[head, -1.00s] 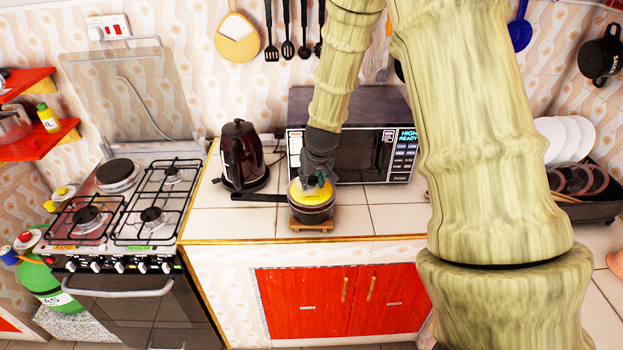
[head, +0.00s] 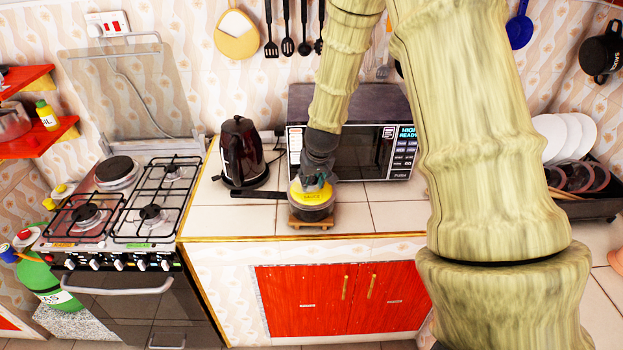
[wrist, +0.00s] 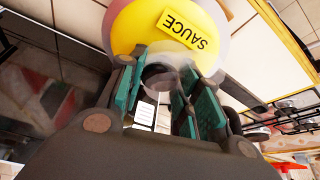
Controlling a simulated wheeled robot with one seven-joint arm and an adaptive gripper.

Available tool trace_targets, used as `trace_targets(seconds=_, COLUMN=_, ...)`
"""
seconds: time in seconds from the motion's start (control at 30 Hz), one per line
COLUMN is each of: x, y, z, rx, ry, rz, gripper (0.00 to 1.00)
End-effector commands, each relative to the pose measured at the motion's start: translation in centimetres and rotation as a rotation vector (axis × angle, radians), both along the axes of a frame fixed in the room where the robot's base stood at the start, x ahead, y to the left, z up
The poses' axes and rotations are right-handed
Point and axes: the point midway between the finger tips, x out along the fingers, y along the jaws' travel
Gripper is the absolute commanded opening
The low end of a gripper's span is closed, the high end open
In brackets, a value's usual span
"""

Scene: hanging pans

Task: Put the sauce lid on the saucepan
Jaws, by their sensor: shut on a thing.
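The yellow sauce lid (head: 309,197), with a label reading "SAUCE" (wrist: 188,31), is over the top of the dark saucepan (head: 312,213). The saucepan stands on a small wooden trivet on the counter, its black handle pointing left. My gripper (head: 318,179) comes down from above onto the lid. In the wrist view its green-padded fingers (wrist: 158,95) are on both sides of the lid's round knob (wrist: 158,76) and shut on it. Whether the lid's rim rests fully on the pan is too small to tell.
A dark kettle (head: 243,153) stands to the left behind the handle. A microwave (head: 360,140) stands close behind my gripper. The gas stove (head: 140,205) is at the left. Counter tiles (head: 395,215) right of the saucepan are clear.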

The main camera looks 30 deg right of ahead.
Motion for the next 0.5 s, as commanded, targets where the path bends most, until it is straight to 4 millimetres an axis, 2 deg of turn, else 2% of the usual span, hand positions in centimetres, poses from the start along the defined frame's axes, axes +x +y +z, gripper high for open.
trace_targets(seconds=0.5, x=0.03, y=-0.01, z=-0.51, rx=0.000, ry=-0.001, rz=0.000, gripper=0.01)
